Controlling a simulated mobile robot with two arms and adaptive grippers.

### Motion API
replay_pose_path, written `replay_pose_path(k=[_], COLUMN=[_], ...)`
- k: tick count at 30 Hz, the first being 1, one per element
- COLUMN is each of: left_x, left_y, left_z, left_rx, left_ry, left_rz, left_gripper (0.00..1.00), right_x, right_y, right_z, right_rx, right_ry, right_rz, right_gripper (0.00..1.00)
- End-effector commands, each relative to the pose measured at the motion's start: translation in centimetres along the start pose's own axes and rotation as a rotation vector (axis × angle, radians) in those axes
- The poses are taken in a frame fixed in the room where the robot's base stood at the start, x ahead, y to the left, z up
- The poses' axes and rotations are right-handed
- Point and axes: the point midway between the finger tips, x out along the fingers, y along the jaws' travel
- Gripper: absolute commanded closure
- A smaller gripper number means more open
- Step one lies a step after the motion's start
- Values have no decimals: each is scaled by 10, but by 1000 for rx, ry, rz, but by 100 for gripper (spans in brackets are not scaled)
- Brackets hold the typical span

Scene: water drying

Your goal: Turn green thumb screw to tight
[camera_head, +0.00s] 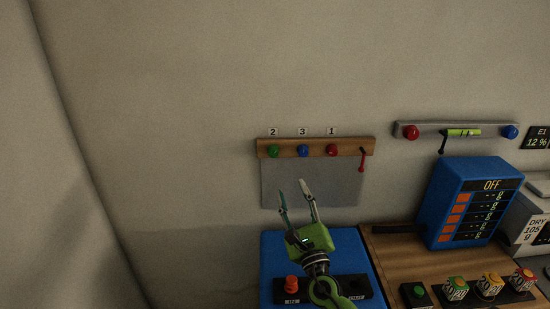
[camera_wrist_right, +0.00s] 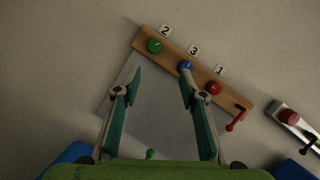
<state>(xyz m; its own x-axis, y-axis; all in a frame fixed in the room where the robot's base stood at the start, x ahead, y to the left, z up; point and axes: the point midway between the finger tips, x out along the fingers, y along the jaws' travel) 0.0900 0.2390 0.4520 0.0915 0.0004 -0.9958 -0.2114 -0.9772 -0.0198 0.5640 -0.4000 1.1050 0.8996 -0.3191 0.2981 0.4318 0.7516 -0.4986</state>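The green thumb screw (camera_head: 272,151) is the leftmost of three round knobs on a wooden bar (camera_head: 352,147) on the wall, under the label 2. In the right wrist view the green thumb screw (camera_wrist_right: 154,46) shows at the upper left end of the bar, beyond the fingertips. My right gripper (camera_head: 293,185) is open and empty, pointing up toward the bar from below. In the right wrist view my right gripper (camera_wrist_right: 159,74) has its fingers apart, with nothing between the tips. My left gripper is not in view.
A blue knob (camera_head: 303,150) and a red knob (camera_head: 331,150) sit beside the green one. A red lever (camera_head: 362,160) hangs at the bar's right end. A grey plate (camera_head: 340,188) is below the bar. A blue box (camera_head: 472,200) and several buttons stand at right.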

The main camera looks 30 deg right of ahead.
Motion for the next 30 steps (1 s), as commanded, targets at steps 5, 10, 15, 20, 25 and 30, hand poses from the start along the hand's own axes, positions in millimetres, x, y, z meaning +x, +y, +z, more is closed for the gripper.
replay_pose_path(k=[5, 10, 15, 20, 25, 30], left_x=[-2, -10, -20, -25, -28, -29], left_y=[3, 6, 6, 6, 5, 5], left_z=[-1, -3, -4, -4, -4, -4], left_rx=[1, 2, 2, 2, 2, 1], left_ry=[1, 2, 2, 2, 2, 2], left_rz=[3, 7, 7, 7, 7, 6], left_gripper=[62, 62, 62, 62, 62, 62], right_x=[10, 33, 69, 101, 127, 141], right_y=[8, 8, 8, 11, 13, 14], right_z=[1, 4, 5, 5, 4, 4], right_rx=[-163, -170, -169, -167, -166, -165], right_ry=[-25, -28, -27, -27, -26, -25], right_rz=[39, 39, 37, 39, 39, 39], right_gripper=[62, 62, 62, 62, 62, 62])
